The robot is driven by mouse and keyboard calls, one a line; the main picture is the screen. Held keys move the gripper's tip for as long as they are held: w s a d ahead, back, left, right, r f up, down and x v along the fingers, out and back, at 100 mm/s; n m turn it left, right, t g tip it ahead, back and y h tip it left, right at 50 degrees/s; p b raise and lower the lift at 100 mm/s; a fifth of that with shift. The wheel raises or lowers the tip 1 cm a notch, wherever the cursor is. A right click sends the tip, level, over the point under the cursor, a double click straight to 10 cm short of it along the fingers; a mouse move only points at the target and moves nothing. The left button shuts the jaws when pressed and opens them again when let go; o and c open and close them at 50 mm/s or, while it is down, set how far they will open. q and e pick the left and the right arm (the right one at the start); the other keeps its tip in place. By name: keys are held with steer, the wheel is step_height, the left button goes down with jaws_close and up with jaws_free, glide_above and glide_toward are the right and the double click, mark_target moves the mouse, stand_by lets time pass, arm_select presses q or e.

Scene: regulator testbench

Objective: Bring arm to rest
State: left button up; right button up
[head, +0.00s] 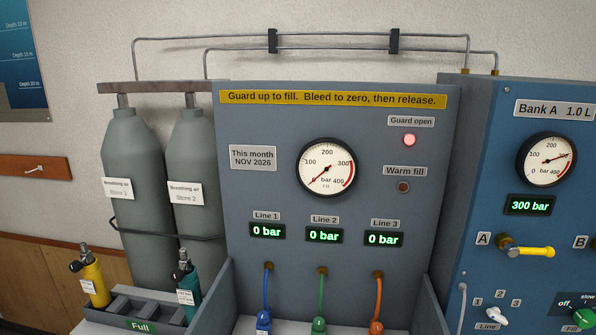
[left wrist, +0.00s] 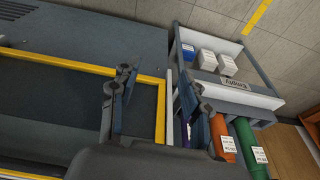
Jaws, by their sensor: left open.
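My left gripper (left wrist: 162,82) shows in the left wrist view with its two dark fingers spread apart. Nothing is between the fingers. They are over the edge of a dark surface with a yellow border (left wrist: 161,115). An orange cylinder (left wrist: 221,138) and a green cylinder (left wrist: 247,142) with white tags are to the right of the fingers, partly hidden by the gripper near the left one. No gripper shows in the head view, and my right gripper is in neither view.
A grey panel (head: 236,200) has a gauge (head: 327,167) near zero, three 0 bar displays and a lit red guard lamp (head: 409,140). A blue panel (head: 475,190) reads 300 bar. A rack (head: 195,324) labelled Full holds yellow (head: 94,280) and teal (head: 188,285) cylinders.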

arm_select(q)
steer(key=s+a+f+b, duration=0.1)
steer(key=s+f+b, duration=0.1)
steer(key=s+f, duration=0.6)
steer(key=s+a+f+g+b, duration=0.1)
steer(key=s+f, duration=0.7)
steer(key=f, duration=0.8)
steer(key=a+b, duration=0.1)
steer(key=b, duration=0.1)
steer(key=shift+s+f+b, duration=0.25)
steer(key=shift+s+b, duration=0.05)
steer(key=shift+b, duration=0.05)
